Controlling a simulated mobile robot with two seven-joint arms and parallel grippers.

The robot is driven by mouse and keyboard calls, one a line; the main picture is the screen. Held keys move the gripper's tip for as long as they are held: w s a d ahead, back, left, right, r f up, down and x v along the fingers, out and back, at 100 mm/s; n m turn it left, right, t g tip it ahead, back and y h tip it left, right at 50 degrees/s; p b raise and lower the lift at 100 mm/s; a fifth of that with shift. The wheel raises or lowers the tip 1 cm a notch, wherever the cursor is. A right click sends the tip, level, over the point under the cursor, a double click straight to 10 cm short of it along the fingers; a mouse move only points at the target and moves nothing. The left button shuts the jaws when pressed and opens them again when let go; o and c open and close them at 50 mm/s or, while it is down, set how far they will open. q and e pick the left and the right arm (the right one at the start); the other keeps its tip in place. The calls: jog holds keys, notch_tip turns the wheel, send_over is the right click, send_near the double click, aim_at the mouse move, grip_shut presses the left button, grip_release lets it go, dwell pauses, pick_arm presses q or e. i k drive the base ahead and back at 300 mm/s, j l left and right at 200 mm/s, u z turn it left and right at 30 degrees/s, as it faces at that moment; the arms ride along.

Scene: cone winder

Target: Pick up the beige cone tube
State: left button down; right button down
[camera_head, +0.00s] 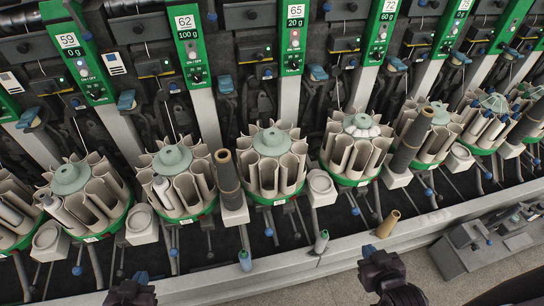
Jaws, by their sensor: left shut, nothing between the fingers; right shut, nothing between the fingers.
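A beige cone tube (388,224) stands tilted near the machine's front rail, right of centre, with a narrower open end up. My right gripper (369,252) is just below and left of it in the picture, shut and empty, apart from the tube as far as I can tell. My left gripper (140,278) is at the bottom left edge, shut and empty, far from the tube. The lower parts of both grippers are cut off by the frame.
A grey machine unit (490,245) sits at the right.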

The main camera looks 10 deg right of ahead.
aim_at(383, 230)
jog(key=z, duration=1.55)
